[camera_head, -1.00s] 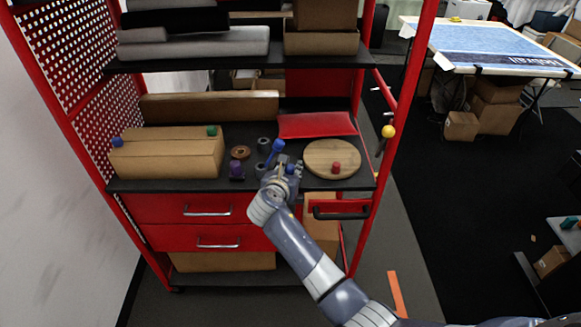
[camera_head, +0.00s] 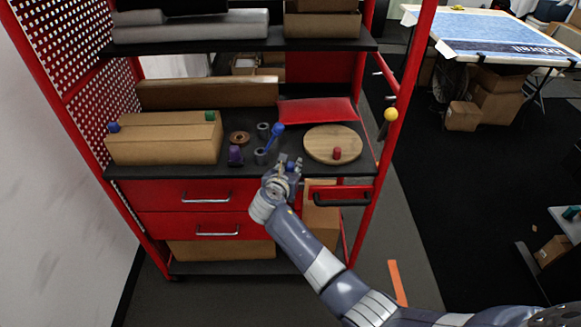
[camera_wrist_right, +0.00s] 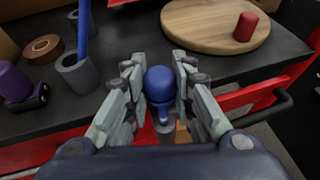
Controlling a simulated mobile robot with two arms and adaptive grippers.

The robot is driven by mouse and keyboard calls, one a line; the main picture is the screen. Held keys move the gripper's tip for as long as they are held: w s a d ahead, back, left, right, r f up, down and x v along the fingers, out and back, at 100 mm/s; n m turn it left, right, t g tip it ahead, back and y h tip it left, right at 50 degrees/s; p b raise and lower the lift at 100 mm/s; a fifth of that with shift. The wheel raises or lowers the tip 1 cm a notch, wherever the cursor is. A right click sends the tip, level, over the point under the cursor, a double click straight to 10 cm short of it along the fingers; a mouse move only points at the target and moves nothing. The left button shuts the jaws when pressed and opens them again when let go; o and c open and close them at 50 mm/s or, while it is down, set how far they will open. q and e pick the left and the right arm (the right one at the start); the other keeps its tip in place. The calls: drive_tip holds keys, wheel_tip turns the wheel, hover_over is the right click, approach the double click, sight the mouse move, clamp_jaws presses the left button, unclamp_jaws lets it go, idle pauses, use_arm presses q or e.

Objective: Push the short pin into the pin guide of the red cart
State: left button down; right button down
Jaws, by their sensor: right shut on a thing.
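My right gripper (camera_head: 284,166) is at the front edge of the cart's middle shelf, over the drawer fronts. In the right wrist view its fingers (camera_wrist_right: 158,92) are shut on a short blue pin (camera_wrist_right: 158,84) with a round head; its narrow shaft points down between them. A grey round part shows below the shaft, and I cannot tell whether the pin touches it. In the head view the blue head (camera_head: 291,166) is small between the fingers. The red cart (camera_head: 390,150) is ahead. I cannot make out the pin guide clearly. My left gripper is not in view.
On the shelf, a long blue pin (camera_head: 275,136) leans in a grey cup (camera_head: 261,156). Nearby are a purple piece (camera_head: 236,155), a brown ring (camera_head: 239,138), a cardboard box (camera_head: 165,142) and a round wooden board (camera_head: 320,145) with a red cylinder (camera_head: 337,153). A black handle (camera_head: 340,200) juts out at right.

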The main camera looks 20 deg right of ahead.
drive_tip(key=shift+p, duration=0.45)
idle(0.5)
drive_tip(key=shift+f+b, duration=0.4)
drive_tip(key=shift+f, duration=0.3)
drive_tip(key=shift+s, duration=0.1)
